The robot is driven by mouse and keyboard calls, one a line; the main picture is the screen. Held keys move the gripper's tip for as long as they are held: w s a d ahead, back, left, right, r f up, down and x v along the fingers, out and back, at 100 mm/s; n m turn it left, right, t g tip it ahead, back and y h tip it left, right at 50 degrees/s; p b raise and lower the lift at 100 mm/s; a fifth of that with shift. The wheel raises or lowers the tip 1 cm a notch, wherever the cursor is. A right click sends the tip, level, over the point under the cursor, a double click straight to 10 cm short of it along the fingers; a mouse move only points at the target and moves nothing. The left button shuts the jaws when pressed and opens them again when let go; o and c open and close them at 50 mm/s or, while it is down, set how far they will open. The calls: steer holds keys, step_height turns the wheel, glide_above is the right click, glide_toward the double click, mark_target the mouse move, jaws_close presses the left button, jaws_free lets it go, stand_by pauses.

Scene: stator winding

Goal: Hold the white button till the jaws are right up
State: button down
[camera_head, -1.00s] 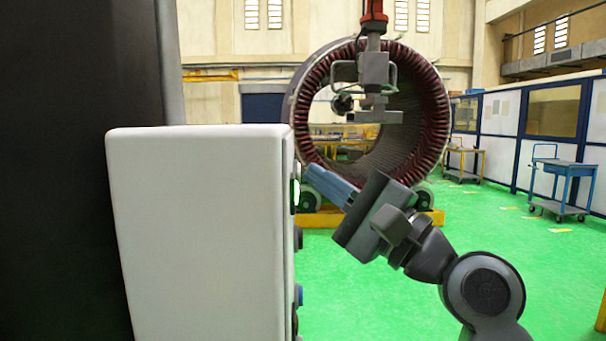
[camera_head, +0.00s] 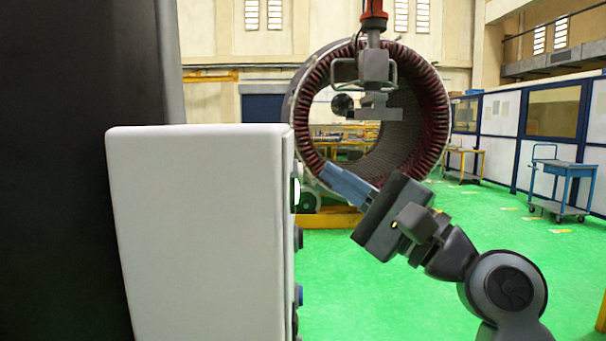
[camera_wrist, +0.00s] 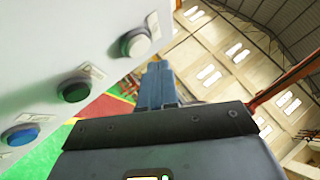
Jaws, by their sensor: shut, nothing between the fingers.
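The white button (camera_wrist: 137,43) is the uppermost of the buttons on the panel face in the wrist view; in the head view it shows edge-on at the box's right side (camera_head: 297,189). My gripper (camera_head: 328,172) is shut and empty, its blue fingers pointing up-left, with a visible gap between its tips and the button. In the wrist view the fingers (camera_wrist: 155,78) lie to the right of and below the button. The hoist jaws (camera_head: 377,110) hang from a red-topped column in front of the stator ring (camera_head: 435,120).
A dark upright panel (camera_head: 75,170) stands at left. Green floor (camera_head: 380,300) is open around my arm.

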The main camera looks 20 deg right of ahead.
steer(key=shift+s+d, duration=0.25)
steer(key=shift+d, duration=0.45)
steer(key=shift+s+d, duration=0.2)
steer(key=shift+d, duration=0.5)
steer(key=shift+s+d, duration=0.25)
steer(key=shift+d, duration=0.45)
steer(key=shift+f, duration=0.1)
steer(key=s+f+n+g+h, duration=0.1)
steer(key=s+f+h, duration=0.3)
steer(key=f, duration=0.5)
steer(key=s+f+h, duration=0.3)
steer(key=s+f, duration=0.1)
steer(key=f, duration=0.6)
steer(key=s+f+n+g+h, duration=0.1)
steer(key=s+f+h, duration=0.35)
steer(key=f, duration=0.45)
steer(key=s+a+f+n+g, duration=0.1)
steer(key=s+n, duration=0.5)
steer(key=s, duration=0.7)
steer(key=s+f+n+g, duration=0.1)
steer(key=s+f+n, duration=0.3)
steer(key=s, duration=0.9)
steer(key=n, duration=0.3)
steer(key=shift+s+a+g+h, duration=0.35)
steer(key=shift+a+g, duration=0.05)
steer(key=shift+f, duration=0.15)
